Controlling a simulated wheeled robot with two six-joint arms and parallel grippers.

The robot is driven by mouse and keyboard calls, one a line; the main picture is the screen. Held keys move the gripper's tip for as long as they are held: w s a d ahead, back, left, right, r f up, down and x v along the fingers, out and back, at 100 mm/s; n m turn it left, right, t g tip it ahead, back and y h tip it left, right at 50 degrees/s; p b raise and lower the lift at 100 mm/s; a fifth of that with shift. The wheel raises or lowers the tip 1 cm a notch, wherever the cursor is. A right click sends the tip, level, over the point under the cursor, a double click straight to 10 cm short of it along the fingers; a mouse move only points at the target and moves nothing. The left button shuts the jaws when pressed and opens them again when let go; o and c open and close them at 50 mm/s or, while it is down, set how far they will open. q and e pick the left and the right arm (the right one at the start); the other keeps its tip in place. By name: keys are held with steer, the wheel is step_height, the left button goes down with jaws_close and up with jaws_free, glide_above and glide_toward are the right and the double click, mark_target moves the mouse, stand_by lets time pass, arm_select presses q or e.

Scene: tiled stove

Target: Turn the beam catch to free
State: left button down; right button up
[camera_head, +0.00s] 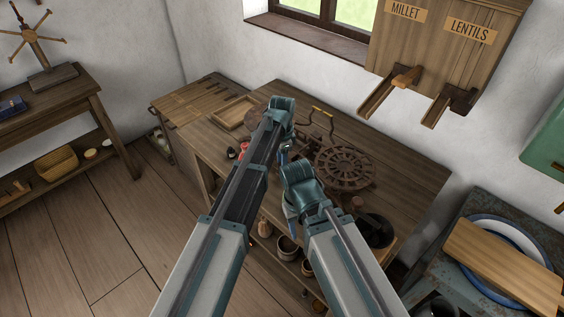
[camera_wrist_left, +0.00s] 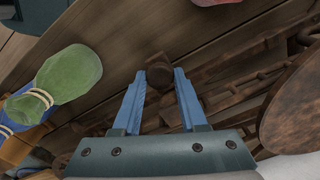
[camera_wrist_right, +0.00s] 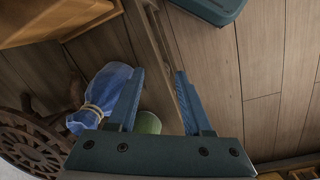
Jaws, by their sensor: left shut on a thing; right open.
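My left gripper (camera_head: 286,152) is over the middle of the wooden bench. In the left wrist view its blue fingers (camera_wrist_left: 160,74) are closed on a small dark brown rounded knob (camera_wrist_left: 159,78). I take this knob to be the beam catch, but its markings and setting cannot be read. In the head view the knob is hidden by my left gripper. My right gripper (camera_head: 292,222) is nearer the bench's front edge. In the right wrist view its fingers (camera_wrist_right: 160,74) are apart with nothing between them.
A dark spoked wheel (camera_head: 345,168) lies on the bench, right of my grippers. A blue bag (camera_wrist_right: 105,88) and a green bag (camera_wrist_left: 68,74) are close to my grippers. A wooden tray (camera_head: 238,112) lies at the back left.

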arm_select(q)
steer(key=shift+m, duration=0.5)
steer(key=shift+c, duration=2.2)
jaws_free()
steer(key=shift+r, duration=0.15)
step_height(320, 180, up, 14)
steer(key=p, duration=1.3)
steer(key=shift+f+p, duration=0.25)
steer(key=shift+p, duration=0.15)
